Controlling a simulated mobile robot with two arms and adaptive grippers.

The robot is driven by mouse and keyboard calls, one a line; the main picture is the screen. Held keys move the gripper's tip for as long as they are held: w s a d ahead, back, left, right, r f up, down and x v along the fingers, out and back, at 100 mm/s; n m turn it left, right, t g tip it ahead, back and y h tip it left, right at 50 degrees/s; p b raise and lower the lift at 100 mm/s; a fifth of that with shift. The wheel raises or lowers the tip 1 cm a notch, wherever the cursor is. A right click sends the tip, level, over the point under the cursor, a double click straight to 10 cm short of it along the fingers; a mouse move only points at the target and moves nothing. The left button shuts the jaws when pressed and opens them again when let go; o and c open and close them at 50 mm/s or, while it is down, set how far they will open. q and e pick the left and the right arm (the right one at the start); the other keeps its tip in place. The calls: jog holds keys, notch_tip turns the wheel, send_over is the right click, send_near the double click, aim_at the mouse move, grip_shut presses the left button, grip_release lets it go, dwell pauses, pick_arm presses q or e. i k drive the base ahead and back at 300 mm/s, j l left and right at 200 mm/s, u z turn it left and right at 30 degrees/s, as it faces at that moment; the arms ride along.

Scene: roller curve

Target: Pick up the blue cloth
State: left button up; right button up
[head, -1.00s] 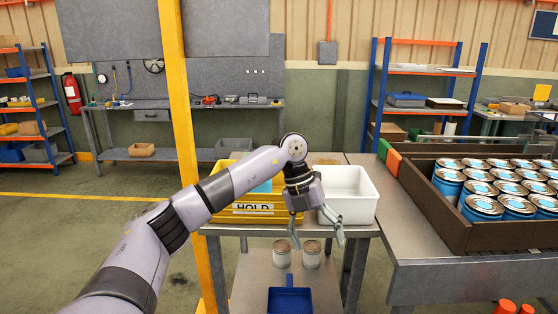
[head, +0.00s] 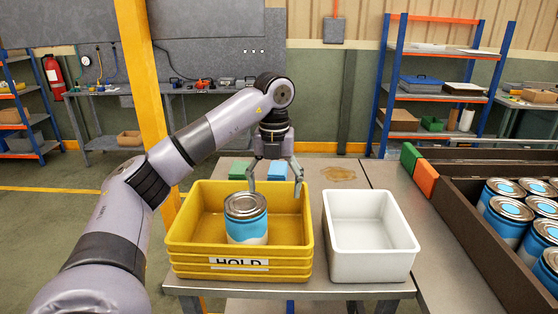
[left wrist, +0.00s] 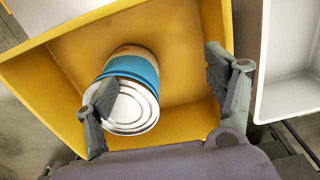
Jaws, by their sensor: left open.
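A folded light-blue cloth (head: 276,171) lies at the back of the metal table, behind the yellow bin, beside a green folded piece (head: 240,170). My left gripper (head: 274,184) points down with its fingers spread and nothing between them. In the head view it appears in front of the blue cloth, near the bin's back rim. The left wrist view shows the open fingers (left wrist: 158,75) over the yellow bin; the blue cloth does not show there. My right gripper is not in view.
The yellow bin (head: 290,262), marked HOLD, contains a blue-and-white can (head: 246,222). An empty white bin (head: 370,266) stands to its right. A dark crate (head: 455,215) of several cans is at far right. A brown stain (head: 338,173) marks the table's back.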

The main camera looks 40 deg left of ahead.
aim_at(278, 170)
jog(key=i+j, duration=0.8)
jog(key=j, duration=0.15)
